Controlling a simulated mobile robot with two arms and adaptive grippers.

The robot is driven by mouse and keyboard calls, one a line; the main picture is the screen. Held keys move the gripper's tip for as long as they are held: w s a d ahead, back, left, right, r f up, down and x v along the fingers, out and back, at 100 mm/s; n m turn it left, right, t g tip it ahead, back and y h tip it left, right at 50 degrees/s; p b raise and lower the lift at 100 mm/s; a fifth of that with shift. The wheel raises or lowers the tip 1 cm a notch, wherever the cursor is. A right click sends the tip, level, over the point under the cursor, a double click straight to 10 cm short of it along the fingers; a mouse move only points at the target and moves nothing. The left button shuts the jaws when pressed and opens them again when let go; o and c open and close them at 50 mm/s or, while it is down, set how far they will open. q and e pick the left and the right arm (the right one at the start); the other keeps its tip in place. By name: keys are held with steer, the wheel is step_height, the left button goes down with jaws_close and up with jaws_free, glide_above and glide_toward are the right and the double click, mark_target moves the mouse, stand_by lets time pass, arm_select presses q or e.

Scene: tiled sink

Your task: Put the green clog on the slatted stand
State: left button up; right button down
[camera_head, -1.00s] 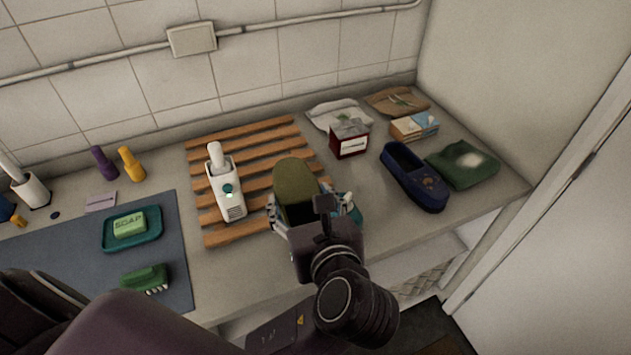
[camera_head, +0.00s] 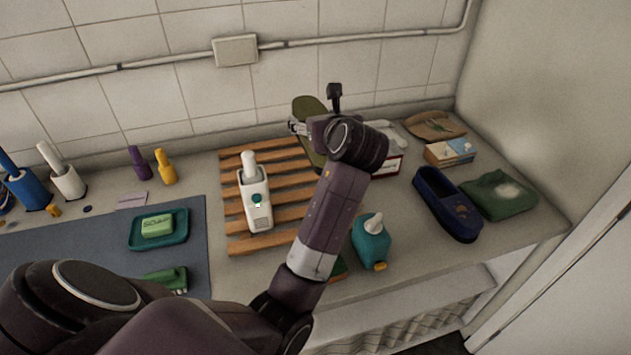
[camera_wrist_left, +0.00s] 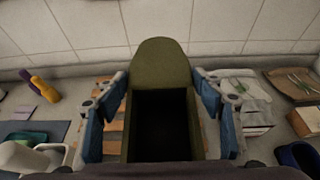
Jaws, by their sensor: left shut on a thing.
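My left gripper (camera_head: 312,130) is shut on the green clog (camera_head: 305,108) and holds it raised, in front of the wall tiles. In the left wrist view the clog (camera_wrist_left: 161,62) sits between the two blue-padded fingers, its open dark side toward the camera. In the head view the slatted wooden stand (camera_head: 255,243) lies on the counter, with the clog over its far right part. My arm hides the stand's right side. My right gripper is not in view.
A white bottle-like device (camera_head: 255,203) stands on the stand's left part. A teal bottle (camera_head: 371,243) is right of my arm, and a blue clog (camera_head: 440,200) lies farther right. The stand's middle slats look bare.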

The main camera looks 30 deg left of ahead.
arm_select(q)
step_height(320, 180, down, 17)
stand_by(0.4)
steer(key=o, duration=1.3)
steer(key=shift+f, duration=0.1)
